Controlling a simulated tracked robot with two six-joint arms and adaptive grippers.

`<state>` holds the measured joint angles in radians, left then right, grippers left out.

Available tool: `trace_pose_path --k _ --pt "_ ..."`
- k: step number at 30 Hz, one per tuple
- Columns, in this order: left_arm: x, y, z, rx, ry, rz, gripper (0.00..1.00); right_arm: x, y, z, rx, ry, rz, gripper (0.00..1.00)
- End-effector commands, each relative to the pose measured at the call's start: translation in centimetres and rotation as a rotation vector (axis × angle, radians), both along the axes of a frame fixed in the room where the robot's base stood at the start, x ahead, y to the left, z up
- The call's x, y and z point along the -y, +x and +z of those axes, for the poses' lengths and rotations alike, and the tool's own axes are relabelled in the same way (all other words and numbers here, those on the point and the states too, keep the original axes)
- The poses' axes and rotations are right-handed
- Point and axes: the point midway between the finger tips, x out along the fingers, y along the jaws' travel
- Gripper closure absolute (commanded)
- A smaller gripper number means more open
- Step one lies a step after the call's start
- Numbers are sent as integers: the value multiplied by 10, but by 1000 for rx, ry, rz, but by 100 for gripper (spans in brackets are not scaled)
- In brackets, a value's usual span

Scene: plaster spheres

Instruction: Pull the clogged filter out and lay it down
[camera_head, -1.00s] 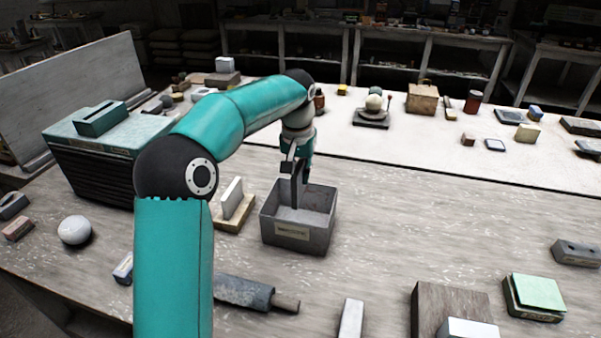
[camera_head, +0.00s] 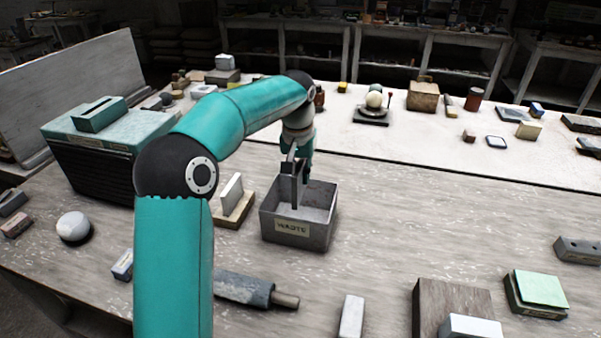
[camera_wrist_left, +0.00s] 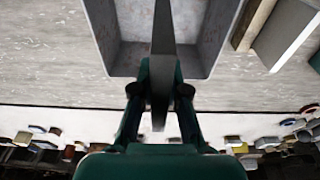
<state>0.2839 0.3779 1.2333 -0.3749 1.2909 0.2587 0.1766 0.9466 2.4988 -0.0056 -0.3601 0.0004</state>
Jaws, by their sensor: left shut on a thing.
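The clogged filter (camera_head: 296,192) is a thin dark grey slab. My left gripper (camera_head: 291,168) is shut on it and holds it upright, its lower part inside the open grey waste bin (camera_head: 292,228). Whether it touches the bin floor I cannot tell. In the left wrist view the filter (camera_wrist_left: 162,35) shows edge-on between the fingers of my left gripper (camera_wrist_left: 164,92), with the bin (camera_wrist_left: 203,30) around its far part. A teal-topped housing (camera_head: 75,140) with a slotted raised block stands at the left, partly hidden by my arm. My right gripper is not in view.
A white panel (camera_head: 231,188) stands in a wooden holder (camera_head: 233,215) just left of the bin. A grey cylinder (camera_head: 245,289) lies in front, and a white sphere (camera_head: 74,227) sits at left.

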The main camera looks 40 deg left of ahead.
Motion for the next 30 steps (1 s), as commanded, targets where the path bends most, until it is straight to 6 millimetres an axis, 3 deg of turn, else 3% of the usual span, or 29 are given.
trace_pose_path --k 30 --pt "0 0 -21 -1 0 0 100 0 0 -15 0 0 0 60"
